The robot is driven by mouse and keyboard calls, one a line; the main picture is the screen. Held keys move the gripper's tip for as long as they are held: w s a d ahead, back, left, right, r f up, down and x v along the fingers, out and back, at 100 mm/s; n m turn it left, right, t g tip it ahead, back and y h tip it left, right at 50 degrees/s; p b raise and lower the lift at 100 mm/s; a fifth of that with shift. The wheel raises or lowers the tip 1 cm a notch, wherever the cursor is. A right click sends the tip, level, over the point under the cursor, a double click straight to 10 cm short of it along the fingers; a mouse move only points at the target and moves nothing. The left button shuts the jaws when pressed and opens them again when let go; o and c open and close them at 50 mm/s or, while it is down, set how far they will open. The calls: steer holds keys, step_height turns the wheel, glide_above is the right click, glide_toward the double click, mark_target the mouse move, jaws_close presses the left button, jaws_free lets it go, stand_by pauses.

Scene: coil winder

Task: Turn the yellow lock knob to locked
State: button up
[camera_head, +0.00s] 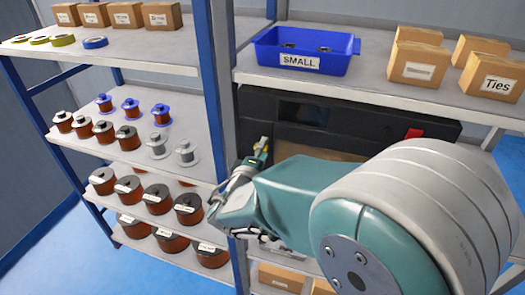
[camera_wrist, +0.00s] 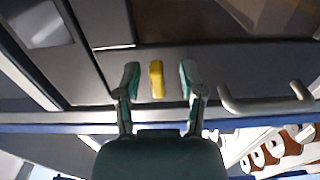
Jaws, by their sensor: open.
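The yellow lock knob (camera_wrist: 156,79) shows in the wrist view as a short upright bar on the dark front of the coil winder. My gripper (camera_wrist: 159,82) is open, with one finger on each side of the knob and a visible gap on both sides. In the head view my gripper (camera_head: 254,158) is small and partly hidden behind my teal arm, in front of the black winder (camera_head: 345,116) on the shelf. A small yellow spot shows by the fingers there. Whether the fingers reach past the knob's face is unclear.
A metal bar handle (camera_wrist: 265,105) sits right of the knob in the wrist view. A blue bin (camera_head: 305,50) marked SMALL and cardboard boxes (camera_head: 418,65) stand on the shelf above. Wire spools (camera_head: 143,195) fill the left shelves, beyond a blue post (camera_head: 222,80).

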steer(key=v, duration=1.2)
steer(key=shift+w, duration=0.1)
steer(key=s+d+f+m+g+h, duration=0.1)
steer(key=s+d+m+g+h, duration=0.25)
steer(key=d, duration=0.55)
steer(key=s+d+f+m+g, duration=0.1)
steer(key=s+d+m+g, duration=0.1)
steer(key=d+m+g, duration=0.4)
steer(key=s+d+r+m+g+y, duration=0.1)
steer(key=s+m+y, duration=0.1)
steer(key=s+y, duration=0.2)
steer(key=s+d+r+m+g+y, duration=0.1)
steer(key=s+d+m+y, duration=0.1)
steer(key=s+y, duration=0.2)
steer(key=shift+r+y, duration=0.3)
steer(key=shift+y, duration=0.55)
steer(key=shift+s, duration=0.1)
